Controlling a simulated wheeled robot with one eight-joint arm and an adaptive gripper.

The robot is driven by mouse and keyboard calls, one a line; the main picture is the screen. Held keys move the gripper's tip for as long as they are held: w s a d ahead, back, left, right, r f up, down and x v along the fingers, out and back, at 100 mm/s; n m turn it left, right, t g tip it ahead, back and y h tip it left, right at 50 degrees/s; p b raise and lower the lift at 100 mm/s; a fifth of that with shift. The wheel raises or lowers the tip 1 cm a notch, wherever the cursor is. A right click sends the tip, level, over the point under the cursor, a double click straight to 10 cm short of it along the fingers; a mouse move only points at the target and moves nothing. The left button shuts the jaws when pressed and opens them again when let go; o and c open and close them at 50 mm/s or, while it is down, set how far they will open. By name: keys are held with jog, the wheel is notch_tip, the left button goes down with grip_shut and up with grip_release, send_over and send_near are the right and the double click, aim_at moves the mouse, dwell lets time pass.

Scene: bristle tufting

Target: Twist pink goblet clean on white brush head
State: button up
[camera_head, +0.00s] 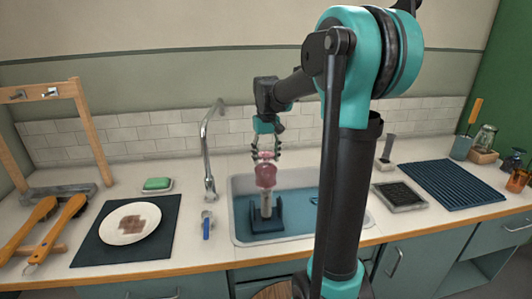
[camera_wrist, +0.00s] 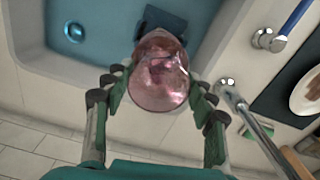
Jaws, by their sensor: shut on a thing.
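The pink goblet (camera_head: 266,175) is see-through and hangs over the sink, with its bowl below my gripper (camera_head: 265,152). My gripper is shut on the goblet's upper part. The white brush head (camera_head: 266,204) stands upright on a dark blue base (camera_head: 281,216) in the sink, directly below the goblet in the head view. I cannot tell whether the brush's top is inside the bowl. In the wrist view the goblet (camera_wrist: 158,75) lies between the fingers of my gripper (camera_wrist: 155,98) and hides the brush head; part of the blue base (camera_wrist: 165,20) shows behind it.
The sink (camera_head: 240,186) has a rim around the brush. A tall faucet (camera_head: 208,150) and a blue-handled lever (camera_head: 206,226) stand left of it. A plate with a brown stain (camera_head: 118,222) lies on a dark mat further left. A ribbed blue mat (camera_head: 450,185) lies right.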

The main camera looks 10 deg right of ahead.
jog(key=shift+f, duration=4.35)
jog(key=o, duration=0.7)
jog(key=c, duration=0.5)
jog(key=shift+o, duration=0.2)
